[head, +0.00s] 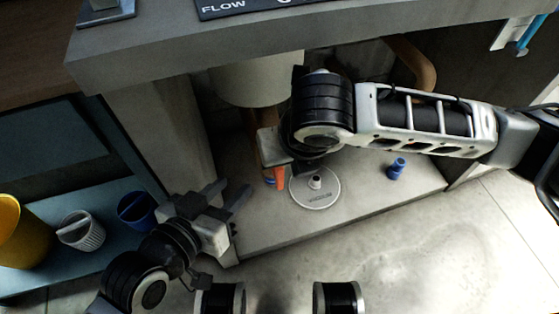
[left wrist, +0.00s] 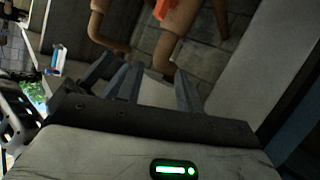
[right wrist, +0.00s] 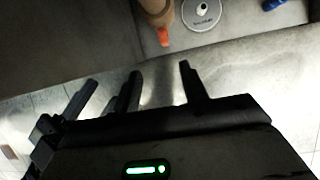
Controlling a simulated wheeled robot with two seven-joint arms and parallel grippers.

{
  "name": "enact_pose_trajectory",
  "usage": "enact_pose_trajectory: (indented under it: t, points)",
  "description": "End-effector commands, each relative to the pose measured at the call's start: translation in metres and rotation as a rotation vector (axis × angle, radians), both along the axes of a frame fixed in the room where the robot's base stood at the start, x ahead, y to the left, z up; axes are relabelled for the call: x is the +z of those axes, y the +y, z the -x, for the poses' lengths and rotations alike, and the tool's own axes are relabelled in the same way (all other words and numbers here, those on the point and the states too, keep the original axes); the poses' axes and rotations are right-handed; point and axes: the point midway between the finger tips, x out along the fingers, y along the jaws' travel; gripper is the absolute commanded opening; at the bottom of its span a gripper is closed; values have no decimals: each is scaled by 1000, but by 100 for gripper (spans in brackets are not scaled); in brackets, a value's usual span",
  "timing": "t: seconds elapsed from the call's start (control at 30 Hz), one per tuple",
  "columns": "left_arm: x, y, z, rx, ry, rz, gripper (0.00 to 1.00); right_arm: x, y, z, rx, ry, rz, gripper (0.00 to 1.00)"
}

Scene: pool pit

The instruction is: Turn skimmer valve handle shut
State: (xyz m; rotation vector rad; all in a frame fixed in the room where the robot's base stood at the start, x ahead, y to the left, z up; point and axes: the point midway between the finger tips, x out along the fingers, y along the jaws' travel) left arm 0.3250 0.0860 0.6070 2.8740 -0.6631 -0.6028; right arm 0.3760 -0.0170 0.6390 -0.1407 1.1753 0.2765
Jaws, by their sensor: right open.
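An orange handle (head: 280,175), seemingly the skimmer valve handle, is on a copper-coloured pipe (head: 265,125) under the counter. It also shows at the top of the right wrist view (right wrist: 163,36), and an orange part shows in the left wrist view (left wrist: 161,9). My left gripper (head: 228,192) is open and empty, left of the handle and apart from it. My right gripper (right wrist: 160,80) is open with nothing between its fingers; the handle lies beyond the fingertips. In the head view my right wrist hides most of that gripper and part of the pipe.
A white disc (head: 327,188) with a knob lies on the concrete ledge, right of the handle. A blue piece (head: 397,168) stands farther right. The counter (head: 180,50) overhangs above. A yellow container (head: 20,235), a white basket (head: 81,230) and a blue cup (head: 137,210) stand left.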

Motion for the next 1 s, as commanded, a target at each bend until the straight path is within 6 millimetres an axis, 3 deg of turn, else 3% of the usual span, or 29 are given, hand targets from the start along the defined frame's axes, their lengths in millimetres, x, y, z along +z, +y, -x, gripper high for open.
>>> enact_pose_trajectory:
  t: [0.23,0.7,1.0]
  points:
    - [2,-3,1,-5,-38,32,36,-27,-2,-9,25,-6,38,44]
    - [14,-16,-4,-12,-82,271,36,-120,10,-46,23,-8,36,44]
    - [22,-20,-3,-21,-95,359,36,-147,14,-58,24,-9,34,44]
